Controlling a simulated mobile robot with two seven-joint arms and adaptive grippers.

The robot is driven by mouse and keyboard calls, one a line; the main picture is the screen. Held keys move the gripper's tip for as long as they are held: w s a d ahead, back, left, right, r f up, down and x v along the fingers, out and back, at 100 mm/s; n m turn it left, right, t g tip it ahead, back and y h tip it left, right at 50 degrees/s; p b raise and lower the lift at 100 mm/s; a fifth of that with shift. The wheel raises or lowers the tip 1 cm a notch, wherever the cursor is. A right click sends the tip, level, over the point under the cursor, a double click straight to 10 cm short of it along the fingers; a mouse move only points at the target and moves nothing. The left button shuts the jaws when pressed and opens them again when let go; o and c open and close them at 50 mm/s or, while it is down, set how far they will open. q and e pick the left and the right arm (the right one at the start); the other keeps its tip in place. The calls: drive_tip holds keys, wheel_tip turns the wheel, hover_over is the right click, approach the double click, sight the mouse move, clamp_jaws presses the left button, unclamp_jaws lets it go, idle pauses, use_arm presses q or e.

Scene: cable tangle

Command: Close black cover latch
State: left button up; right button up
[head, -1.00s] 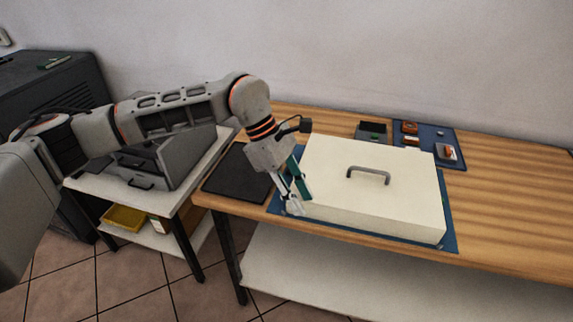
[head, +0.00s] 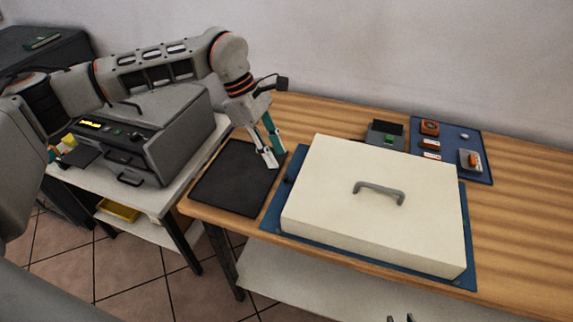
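A large cream cover (head: 385,225) with a grey handle (head: 379,191) lies on a blue mat (head: 274,213) on the wooden table. A small dark piece (head: 290,173) shows at the cover's left side. It may be the black latch, but it is too small to tell whether it is open or closed. My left gripper (head: 275,159) is above the table, just left of the cover's back left corner, near the dark piece. Its fingers are apart with nothing between them. Only the tips of my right gripper (head: 401,318) show at the bottom edge, in front of the table.
A black mat (head: 234,180) lies on the table left of the cover. A blue board (head: 462,143) with small orange and grey parts and a dark open box (head: 385,135) are behind it. A grey machine (head: 168,130) stands on a side table. The table's right is clear.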

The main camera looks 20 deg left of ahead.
sight(286, 177)
use_arm(q)
drive_tip(key=x, duration=0.7)
drive_tip(key=shift+s+r, duration=0.1)
clamp_jaws()
